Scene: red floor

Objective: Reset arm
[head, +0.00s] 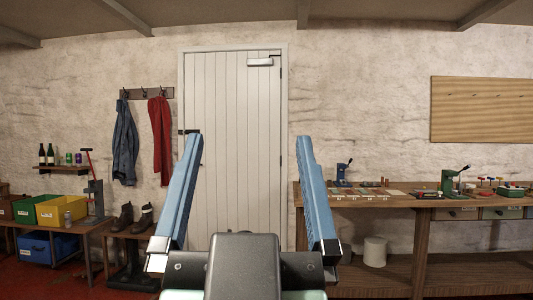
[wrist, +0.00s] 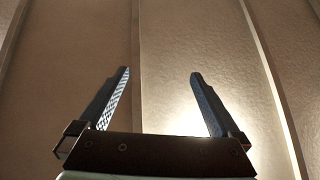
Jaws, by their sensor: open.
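My gripper (head: 250,162) is raised in front of the body camera, with its two blue fingers pointing up and spread wide apart. Nothing is between the fingers. In the wrist view my gripper (wrist: 160,75) is also open and empty, and the ceiling with its beams is behind it. The task names no separate object.
A closed white door (head: 232,110) is straight ahead. A wooden workbench (head: 395,200) with small tools stands at the right. At the left are a yellow bin (head: 50,212), boots (head: 122,218) and hanging clothes (head: 124,140). Red floor (head: 85,280) shows at lower left.

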